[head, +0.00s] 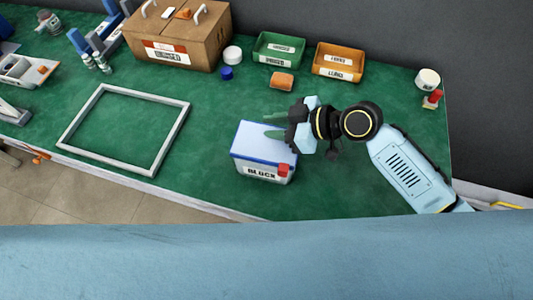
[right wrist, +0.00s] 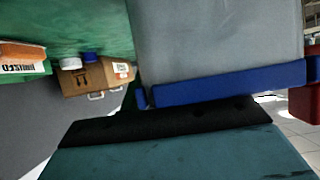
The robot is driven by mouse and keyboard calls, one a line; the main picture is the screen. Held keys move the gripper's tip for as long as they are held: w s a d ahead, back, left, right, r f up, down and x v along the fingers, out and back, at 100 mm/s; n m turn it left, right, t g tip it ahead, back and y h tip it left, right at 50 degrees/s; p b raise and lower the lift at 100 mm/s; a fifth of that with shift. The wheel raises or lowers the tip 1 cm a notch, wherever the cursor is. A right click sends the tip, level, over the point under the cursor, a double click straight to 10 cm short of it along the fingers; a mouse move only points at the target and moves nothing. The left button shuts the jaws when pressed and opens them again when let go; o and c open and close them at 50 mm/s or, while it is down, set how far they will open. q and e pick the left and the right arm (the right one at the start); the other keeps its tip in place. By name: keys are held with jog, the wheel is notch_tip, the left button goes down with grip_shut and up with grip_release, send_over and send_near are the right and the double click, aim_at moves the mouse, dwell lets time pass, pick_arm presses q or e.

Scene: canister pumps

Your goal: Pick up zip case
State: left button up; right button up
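The zip case appears to be the pale box-shaped case (head: 262,142) with a blue edge, a red tab and a lettered front label. It stands upright near the table's front edge in the head view. In the right wrist view its grey face and blue band (right wrist: 225,82) fill the upper right, very close. My right gripper (head: 272,126) is at the case's upper right edge, its two green fingertips apart and pointing left over the top. Nothing shows held between them, and contact cannot be told. My left gripper is not in view.
A white rectangular frame (head: 70,137) lies left on the green table (head: 210,125). A brown box (head: 205,47), a green bin (head: 279,50), an orange bin (head: 339,63) and an orange block (head: 282,81) stand behind. The table between frame and case is clear.

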grip_shut()
jog(key=shift+r, duration=0.1)
dwell(0.3)
